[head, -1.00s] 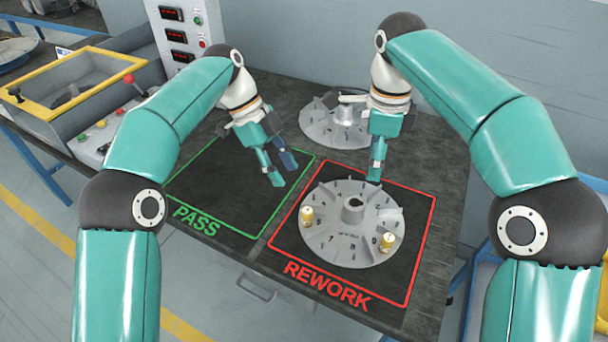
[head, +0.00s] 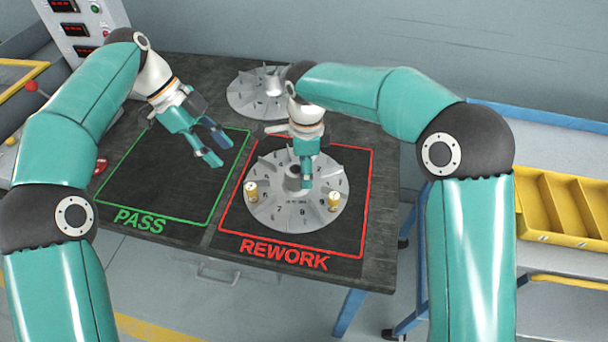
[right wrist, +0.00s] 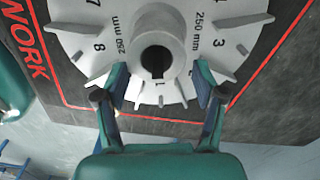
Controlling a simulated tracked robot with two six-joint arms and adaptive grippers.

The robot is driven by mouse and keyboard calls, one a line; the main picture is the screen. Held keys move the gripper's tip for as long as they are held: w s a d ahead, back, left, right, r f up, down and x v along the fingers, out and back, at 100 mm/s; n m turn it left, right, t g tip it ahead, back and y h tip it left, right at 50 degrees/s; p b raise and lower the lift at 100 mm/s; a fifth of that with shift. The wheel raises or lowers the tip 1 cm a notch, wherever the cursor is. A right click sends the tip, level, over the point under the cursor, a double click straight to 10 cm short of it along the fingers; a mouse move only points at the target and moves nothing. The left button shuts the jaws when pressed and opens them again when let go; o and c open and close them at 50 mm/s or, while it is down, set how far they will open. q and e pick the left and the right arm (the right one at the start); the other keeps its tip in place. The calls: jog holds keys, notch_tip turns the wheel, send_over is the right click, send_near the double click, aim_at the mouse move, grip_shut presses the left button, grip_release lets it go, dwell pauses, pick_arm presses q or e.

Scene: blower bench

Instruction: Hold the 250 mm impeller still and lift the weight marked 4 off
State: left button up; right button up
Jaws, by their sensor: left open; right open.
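The grey finned impeller (head: 290,219) lies flat inside the red REWORK square; it also shows in the right wrist view (right wrist: 155,20), with "250 mm" printed on it. Two small brass weights stand near its rim, one at the left (head: 251,191) and one at the right (head: 334,200); I cannot read their marks. My right gripper (head: 306,184) is over the impeller beside its raised hub. In the right wrist view its open fingers (right wrist: 160,84) are apart near the hub, with nothing between them visibly gripped. My left gripper (head: 215,151) is open and empty above the PASS square.
The green PASS square (head: 123,202) is empty. A second grey impeller (head: 240,98) lies at the back of the dark bench, partly behind my right arm. A yellow divided bin (head: 561,208) stands at the right. A panel with red displays (head: 85,25) is at the back left.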

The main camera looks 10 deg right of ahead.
jog(key=shift+f, duration=1.5)
grip_shut()
jog(key=shift+s+f, duration=0.1)
jog(key=shift+f, duration=0.1)
dwell(0.6)
